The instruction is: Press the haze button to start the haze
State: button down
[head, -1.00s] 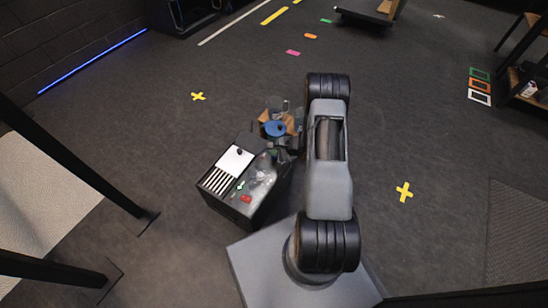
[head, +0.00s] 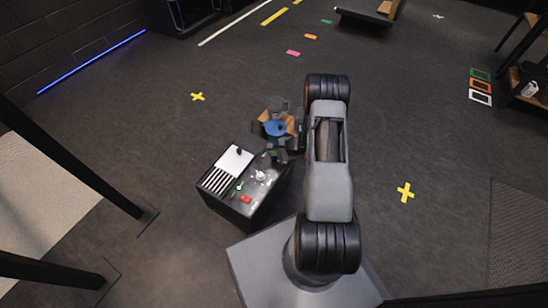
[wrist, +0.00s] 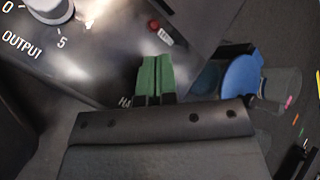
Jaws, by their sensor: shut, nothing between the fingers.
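The black control box (head: 229,209) stands on the floor left of my arm. Its top has a white output knob (head: 260,176), which also shows in the wrist view (wrist: 50,8), and a large red part (head: 246,199). In the wrist view a small red switch (wrist: 153,27) sits beyond my fingertips. My gripper (wrist: 155,62) has green fingers, shut with nothing between them, over the panel. A label beginning "HA" (wrist: 125,102) is partly covered by my gripper. The haze button itself is not visible. I cannot tell whether the fingertips touch the panel.
A blue round-topped thing (head: 275,128) is close beside the box's far end; it also shows in the wrist view (wrist: 241,80). Black posts (head: 85,175) stand at the left. Yellow crosses (head: 405,193) mark the floor, which is open at the right.

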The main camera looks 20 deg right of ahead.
aim_at(275, 158)
jog(key=shift+f+b, duration=0.45)
jog(key=shift+b, duration=0.1)
dwell(0.4)
jog(key=shift+r, duration=0.15)
dwell(0.3)
jog(key=shift+r+p, duration=0.5)
jog(key=shift+r, duration=0.25)
jog(key=shift+r, duration=0.1)
jog(key=shift+r+p, duration=1.45)
jog(key=shift+r, duration=0.95)
